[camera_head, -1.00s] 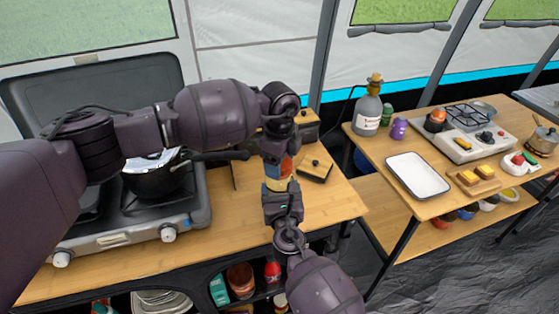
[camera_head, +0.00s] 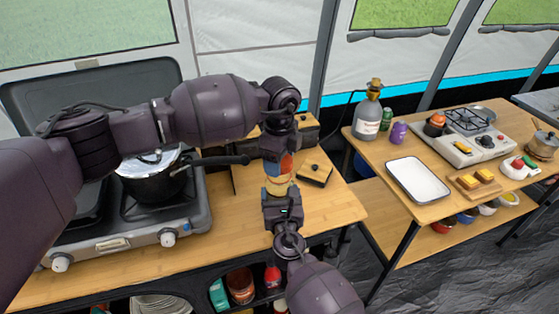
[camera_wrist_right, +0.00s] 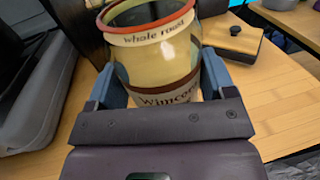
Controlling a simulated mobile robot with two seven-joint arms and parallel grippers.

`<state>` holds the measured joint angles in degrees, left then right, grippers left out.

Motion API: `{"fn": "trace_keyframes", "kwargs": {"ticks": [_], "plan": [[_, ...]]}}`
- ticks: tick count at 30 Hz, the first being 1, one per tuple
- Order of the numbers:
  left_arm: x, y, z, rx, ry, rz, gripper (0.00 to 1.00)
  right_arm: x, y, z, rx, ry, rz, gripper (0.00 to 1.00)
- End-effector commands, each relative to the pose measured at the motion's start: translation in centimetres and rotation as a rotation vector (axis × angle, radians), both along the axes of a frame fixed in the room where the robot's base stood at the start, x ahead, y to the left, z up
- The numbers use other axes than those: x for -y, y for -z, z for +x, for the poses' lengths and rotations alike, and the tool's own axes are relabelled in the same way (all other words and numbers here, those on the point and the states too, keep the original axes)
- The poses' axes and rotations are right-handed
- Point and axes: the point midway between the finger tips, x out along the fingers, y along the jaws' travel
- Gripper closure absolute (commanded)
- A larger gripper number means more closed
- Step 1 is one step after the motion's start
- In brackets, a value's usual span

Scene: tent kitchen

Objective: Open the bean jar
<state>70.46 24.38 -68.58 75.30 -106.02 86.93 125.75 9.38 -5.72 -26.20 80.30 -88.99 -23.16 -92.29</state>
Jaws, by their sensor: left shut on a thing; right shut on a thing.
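The bean jar (camera_wrist_right: 150,60) is a yellowish labelled jar with an orange-red rim, upright in the right wrist view. My right gripper (camera_wrist_right: 158,95) is shut around its body, one blue finger pad on each side. In the head view my right gripper (camera_head: 280,198) comes from below. My left gripper (camera_head: 279,160) is directly above, shut on an orange-red piece at the top, which looks like the lid (camera_head: 287,163). The left gripper does not show in the right wrist view.
A lidded pot (camera_head: 150,182) stands on the stove (camera_head: 125,235) at left. The side table holds a white tray (camera_head: 418,180), a bottle (camera_head: 367,118) and a burner (camera_head: 470,135). The counter's front right is clear.

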Motion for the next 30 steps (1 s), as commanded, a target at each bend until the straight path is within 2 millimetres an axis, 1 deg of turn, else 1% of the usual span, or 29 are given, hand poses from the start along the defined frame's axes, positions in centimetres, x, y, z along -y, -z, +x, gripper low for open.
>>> {"fn": "trace_keyframes", "kwargs": {"ticks": [11, 14, 21, 24, 29, 30], "plan": [[0.0, -0.3, 0.0, 0.000, -0.001, 0.000, 0.62, 0.0, 0.1, 0.0, -0.001, 0.001, -0.001, 0.90], [0.0, -1.1, 0.0, 0.001, -0.001, 0.000, 0.62, 0.0, 0.1, 0.0, -0.001, 0.001, -0.001, 0.90], [0.0, -3.7, 0.0, 0.001, -0.001, 0.000, 0.62, 0.0, 0.1, 0.0, -0.001, 0.001, -0.001, 0.90], [0.0, -4.0, 0.0, -0.001, -0.001, 0.000, 0.62, 0.0, 0.1, 0.0, -0.001, 0.001, -0.001, 0.90], [0.0, -4.0, 0.0, -0.001, -0.001, 0.000, 0.62, 0.0, 0.1, 0.0, -0.001, 0.000, -0.001, 0.90], [0.0, -4.0, 0.0, -0.001, -0.001, 0.000, 0.62, 0.0, 0.1, 0.0, -0.001, 0.000, -0.001, 0.19]]}}
